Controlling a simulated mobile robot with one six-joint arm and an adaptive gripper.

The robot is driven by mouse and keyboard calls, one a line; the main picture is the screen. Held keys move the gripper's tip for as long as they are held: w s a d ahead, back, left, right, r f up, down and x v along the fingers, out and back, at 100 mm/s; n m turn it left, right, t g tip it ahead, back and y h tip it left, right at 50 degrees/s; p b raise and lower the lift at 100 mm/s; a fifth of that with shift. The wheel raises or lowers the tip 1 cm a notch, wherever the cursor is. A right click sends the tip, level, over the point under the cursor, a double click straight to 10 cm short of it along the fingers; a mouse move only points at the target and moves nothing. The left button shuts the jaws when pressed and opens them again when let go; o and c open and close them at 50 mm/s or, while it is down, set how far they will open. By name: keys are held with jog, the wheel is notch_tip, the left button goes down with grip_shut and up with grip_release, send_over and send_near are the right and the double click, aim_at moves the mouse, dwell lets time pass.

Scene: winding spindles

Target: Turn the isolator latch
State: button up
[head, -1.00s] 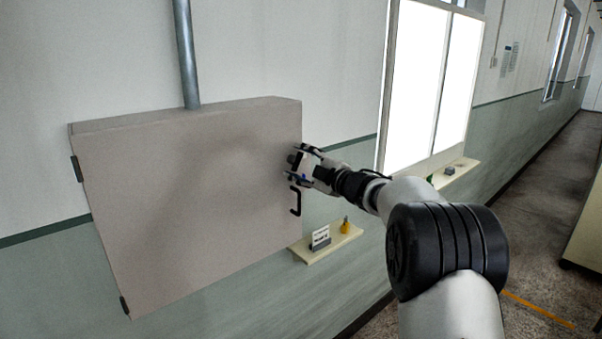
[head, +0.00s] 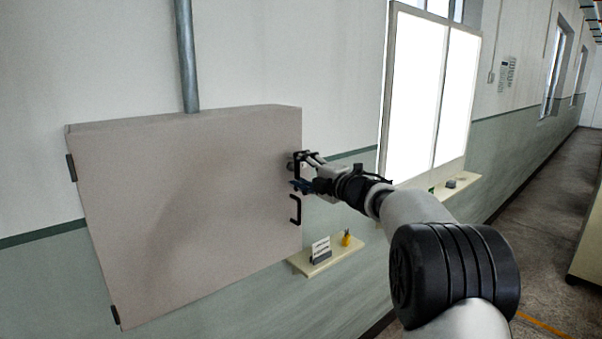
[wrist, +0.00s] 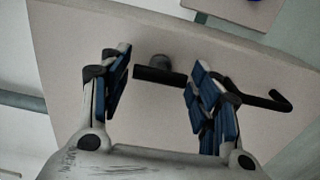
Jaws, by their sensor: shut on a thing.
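The isolator latch is a dark bar on a round grey knob on the front of a large grey-beige cabinet (head: 190,200). In the wrist view the latch (wrist: 160,73) lies between the two blue-padded fingers of my gripper (wrist: 160,66), with one finger at each end of the bar. In the head view my gripper (head: 302,172) is at the cabinet's right edge and partly hides the latch (head: 292,164). My gripper is shut on the latch. The exact finger contact is hard to make out.
A black door handle (head: 296,209) sticks out just below the latch; it also shows in the wrist view (wrist: 262,100). A small shelf (head: 336,258) with a sign and a yellow item is on the wall below right. A pipe (head: 187,55) rises from the cabinet.

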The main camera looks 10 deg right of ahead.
jog(key=o, duration=1.1)
jog(key=v, duration=1.2)
jog(key=shift+r, duration=0.1)
